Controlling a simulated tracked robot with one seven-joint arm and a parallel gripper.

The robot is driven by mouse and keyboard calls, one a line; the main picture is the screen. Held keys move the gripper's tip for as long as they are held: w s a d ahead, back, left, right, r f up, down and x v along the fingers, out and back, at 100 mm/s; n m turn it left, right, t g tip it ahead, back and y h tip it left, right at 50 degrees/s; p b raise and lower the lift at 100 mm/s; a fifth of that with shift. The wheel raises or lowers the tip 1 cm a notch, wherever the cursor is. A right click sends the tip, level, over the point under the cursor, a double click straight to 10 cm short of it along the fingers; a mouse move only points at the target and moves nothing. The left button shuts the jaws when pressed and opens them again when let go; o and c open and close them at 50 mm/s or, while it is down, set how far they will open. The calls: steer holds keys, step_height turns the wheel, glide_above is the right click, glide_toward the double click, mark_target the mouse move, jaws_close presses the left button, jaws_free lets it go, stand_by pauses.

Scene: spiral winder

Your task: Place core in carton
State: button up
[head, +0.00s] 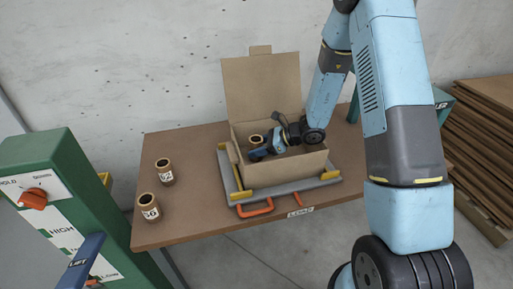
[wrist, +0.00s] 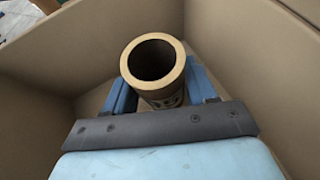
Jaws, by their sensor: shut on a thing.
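A brown cardboard core (wrist: 160,88) with a dark label stands upright between the blue fingers of my gripper (wrist: 158,92) in the wrist view. My gripper is shut on it. In the head view the core's rim (head: 256,140) shows inside the open carton (head: 290,173), toward its left side, with my gripper (head: 257,149) beside it. The carton's walls surround the core in the wrist view. Its lid flap stands up at the back. Whether the core touches the carton floor cannot be told.
The carton sits on a grey tray (head: 285,189) with yellow stops and an orange handle (head: 255,208). Two other cores, one behind (head: 165,172) and one in front (head: 148,207), stand at the table's left. A green control post (head: 60,190) is at far left. Cardboard sheets (head: 487,150) are stacked right.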

steer(key=shift+f, duration=0.1)
steer(key=o, duration=1.1)
steer(key=shift+c, duration=0.2)
steer(key=v, duration=0.7)
steer(key=shift+s+d+r, duration=0.15)
steer(key=shift+d+r, duration=0.05)
steer(key=shift+d, duration=0.05)
steer(key=s+d+r+n+g+h, duration=0.1)
steer(key=s+r+n, duration=0.45)
steer(key=r, duration=0.45)
steer(key=s+d+r+n+t+h, duration=0.2)
steer(key=s+d+r+n+h, duration=0.3)
steer(key=s+r, duration=0.5)
steer(key=s+d+r+n+t+h, duration=0.3)
steer(key=s+d+r+n+h, duration=0.3)
steer(key=s+d+r+n, duration=0.3)
steer(key=shift+s+d+r, duration=0.9)
steer(key=shift+d+r, duration=0.1)
steer(key=shift+d, duration=0.25)
